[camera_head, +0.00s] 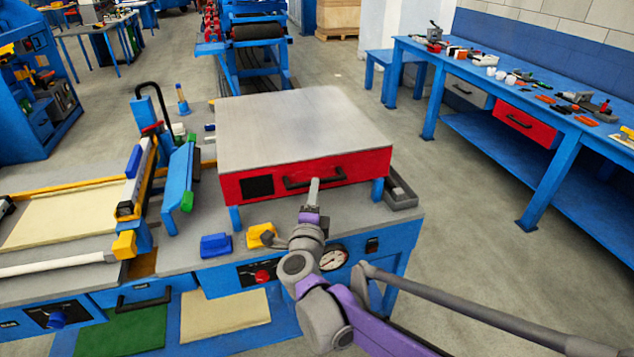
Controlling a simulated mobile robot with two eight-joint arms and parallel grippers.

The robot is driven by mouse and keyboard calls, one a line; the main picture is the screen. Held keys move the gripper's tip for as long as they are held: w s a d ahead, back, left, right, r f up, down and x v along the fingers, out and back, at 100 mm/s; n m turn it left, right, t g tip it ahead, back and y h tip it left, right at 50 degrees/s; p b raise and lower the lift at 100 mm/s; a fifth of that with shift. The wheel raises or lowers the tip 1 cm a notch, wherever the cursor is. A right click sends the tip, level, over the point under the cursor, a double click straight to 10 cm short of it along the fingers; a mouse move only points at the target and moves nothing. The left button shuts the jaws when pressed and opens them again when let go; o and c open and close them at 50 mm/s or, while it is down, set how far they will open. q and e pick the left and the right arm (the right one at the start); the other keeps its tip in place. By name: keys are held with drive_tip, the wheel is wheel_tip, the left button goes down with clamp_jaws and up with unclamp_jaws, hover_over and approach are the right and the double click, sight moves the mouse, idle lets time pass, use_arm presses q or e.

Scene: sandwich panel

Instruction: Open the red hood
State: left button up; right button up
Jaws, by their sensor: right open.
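The red hood (340,179) sits closed on the blue bench in the middle of the view. It has a grey flat top (295,128), a red front and a black bar handle (314,179) on that front. My right gripper (314,184) is at the handle, its fingers pointing away from me. It is open. I cannot tell whether the fingers are around the handle or only in front of it, and the arm hides part of the bench front. My left gripper is not in view.
A blue clamp-like frame (180,175) stands left of the hood. Blue (215,245) and yellow (260,235) blocks lie on the bench before it. A gauge (333,258) is on the bench front. A long blue workbench (545,120) stands at right, with clear floor between.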

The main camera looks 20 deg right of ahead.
drive_tip(key=x, duration=0.5)
drive_tip(key=shift+s, duration=0.1)
clamp_jaws()
idle(1.3)
